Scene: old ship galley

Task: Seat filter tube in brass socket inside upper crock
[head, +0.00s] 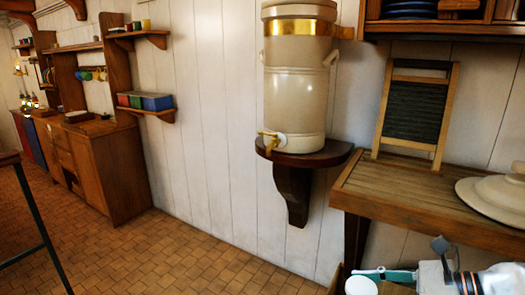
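A tall cream crock (295,95) with a brass band stands on a dark wooden wall bracket (325,155). It has a brass-and-white tap low on its front and handles at its sides. Its top is cut off by the upper edge, so its inside and the brass socket are hidden. My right gripper (440,262) is at the bottom right, below the counter's front edge and apart from the crock. I cannot tell whether it is open or holding anything. I cannot make out the filter tube for certain. My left gripper is out of view.
A wooden counter (400,195) at the right carries a cream lid-like piece (492,200) and a leaning washboard (415,110). A shelf (450,28) hangs above. Cabinets (85,165) stand at the far left. The tiled floor (180,260) between is clear.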

